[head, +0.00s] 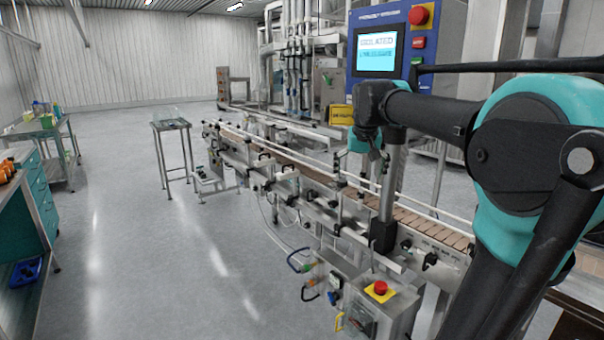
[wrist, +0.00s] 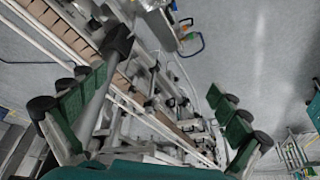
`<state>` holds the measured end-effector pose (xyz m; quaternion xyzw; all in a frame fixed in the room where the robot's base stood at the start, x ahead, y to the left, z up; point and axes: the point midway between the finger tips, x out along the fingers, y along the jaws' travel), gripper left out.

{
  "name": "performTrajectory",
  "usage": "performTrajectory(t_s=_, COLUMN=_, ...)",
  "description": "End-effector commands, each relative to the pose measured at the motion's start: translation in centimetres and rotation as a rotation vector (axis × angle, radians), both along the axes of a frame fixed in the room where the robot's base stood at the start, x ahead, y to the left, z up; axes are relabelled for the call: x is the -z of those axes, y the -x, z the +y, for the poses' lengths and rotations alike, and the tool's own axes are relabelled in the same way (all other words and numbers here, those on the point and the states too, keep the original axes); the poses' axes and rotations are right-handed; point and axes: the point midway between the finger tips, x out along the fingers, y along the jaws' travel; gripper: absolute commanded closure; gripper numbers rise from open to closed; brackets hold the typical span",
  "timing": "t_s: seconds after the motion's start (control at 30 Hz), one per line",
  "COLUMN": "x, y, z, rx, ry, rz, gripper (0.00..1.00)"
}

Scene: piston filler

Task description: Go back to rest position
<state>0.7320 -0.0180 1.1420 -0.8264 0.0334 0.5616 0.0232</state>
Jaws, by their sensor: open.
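My gripper (wrist: 150,128) is open and empty in the wrist view, with its green-padded fingers spread wide at the left and right. Below and beyond it lies the conveyor (wrist: 78,45) of the piston filler, with brown slats and white side rails. In the head view my black and teal arm reaches in from the right, and my gripper (head: 377,168) hangs near the upright post over the conveyor (head: 412,221). Its fingertips are small and partly hard to make out there.
A control panel (head: 376,52) with a red stop button (head: 419,15) stands behind my arm. A lower box carries another red button (head: 380,288). A small stand (head: 170,125) and a teal workbench (head: 38,195) stand at the left. The grey floor (head: 150,240) between is clear.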

Motion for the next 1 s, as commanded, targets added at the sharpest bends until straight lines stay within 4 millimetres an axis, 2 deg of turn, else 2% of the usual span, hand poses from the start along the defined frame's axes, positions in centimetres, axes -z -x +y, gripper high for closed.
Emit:
performTrajectory(t_s=0.03, x=2.9, y=1.3, z=-0.3, rx=-0.004, ry=0.0, rz=0.001, gripper=0.0)
performTrajectory(t_s=0.2, x=11.9, y=6.1, z=-1.1, rx=-0.026, ry=-0.001, rz=0.004, gripper=0.0)
performTrajectory(t_s=0.27, x=15.0, y=8.3, z=-1.4, rx=-0.034, ry=-0.001, rz=0.004, gripper=0.0)
performTrajectory(t_s=0.4, x=21.8, y=13.9, z=-1.8, rx=-0.051, ry=-0.003, rz=0.006, gripper=0.0)
performTrajectory(t_s=0.5, x=25.8, y=17.9, z=-2.0, rx=-0.062, ry=-0.003, rz=0.006, gripper=0.0)
performTrajectory(t_s=0.6, x=28.7, y=21.1, z=-2.2, rx=-0.071, ry=-0.003, rz=0.007, gripper=0.0)
performTrajectory(t_s=0.7, x=30.4, y=23.2, z=-2.2, rx=-0.075, ry=-0.003, rz=0.007, gripper=0.0)
performTrajectory(t_s=1.0, x=30.4, y=23.2, z=-2.2, rx=-0.075, ry=-0.003, rz=0.007, gripper=0.0)
